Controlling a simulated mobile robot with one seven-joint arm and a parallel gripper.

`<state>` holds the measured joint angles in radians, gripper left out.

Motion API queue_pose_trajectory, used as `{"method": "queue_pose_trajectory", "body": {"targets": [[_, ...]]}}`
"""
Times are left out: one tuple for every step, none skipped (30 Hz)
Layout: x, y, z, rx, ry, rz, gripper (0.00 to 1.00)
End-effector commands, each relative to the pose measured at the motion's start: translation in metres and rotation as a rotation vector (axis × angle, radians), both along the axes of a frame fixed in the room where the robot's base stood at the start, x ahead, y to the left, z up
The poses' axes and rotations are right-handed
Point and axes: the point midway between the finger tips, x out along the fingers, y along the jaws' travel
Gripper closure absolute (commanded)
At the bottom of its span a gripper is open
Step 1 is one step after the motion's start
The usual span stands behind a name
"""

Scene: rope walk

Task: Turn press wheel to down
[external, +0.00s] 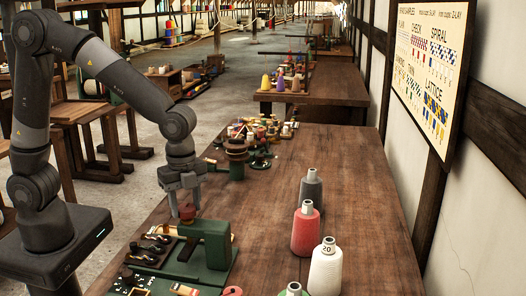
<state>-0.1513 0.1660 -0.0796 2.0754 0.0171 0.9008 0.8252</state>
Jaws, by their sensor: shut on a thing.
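The green press (212,243) stands on a green base plate at the near left of the table, in the external view. My gripper (186,207) points down at the press's upper left side. Its fingers are closed around a small dark reddish part, the press wheel (187,214). The fingers hide most of the wheel, so its turn position cannot be told.
Dark levers (150,250) and small fittings sit left of the press. Grey, red and white thread cones (305,229) stand to the right. A green-based device with a dark round top (236,150) stands behind. The table's middle is clear.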

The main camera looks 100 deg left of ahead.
Motion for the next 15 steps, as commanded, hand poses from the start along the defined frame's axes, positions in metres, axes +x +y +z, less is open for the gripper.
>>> {"method": "queue_pose_trajectory", "body": {"targets": [[0.0004,0.0001,0.0001,0.000,-0.001,-0.043,0.78],[0.0004,0.0001,0.0002,0.000,-0.001,-0.071,0.78],[0.0003,0.0001,0.0002,0.000,-0.001,-0.109,0.78],[0.0003,0.0003,0.0002,0.000,-0.001,-0.137,0.78],[0.0003,0.0004,0.0001,0.000,-0.001,-0.165,0.78],[0.0003,0.0006,0.0001,0.000,-0.001,-0.203,0.78],[0.0003,0.0006,0.0001,0.000,-0.001,-0.231,0.78],[0.0003,0.0006,0.0002,0.000,-0.001,-0.259,0.78],[0.0003,0.0004,0.0002,0.000,-0.001,-0.298,0.78],[0.0003,0.0003,0.0002,0.000,-0.001,-0.326,0.78],[0.0003,0.0001,0.0002,0.000,-0.001,-0.355,0.78],[0.0003,0.0000,0.0002,0.000,-0.001,-0.393,0.78],[0.0004,-0.0001,0.0002,0.000,-0.001,-0.422,0.78],[0.0004,-0.0001,0.0002,-0.001,-0.001,-0.450,0.78],[0.0003,0.0001,0.0002,-0.001,-0.001,-0.488,0.78]]}}
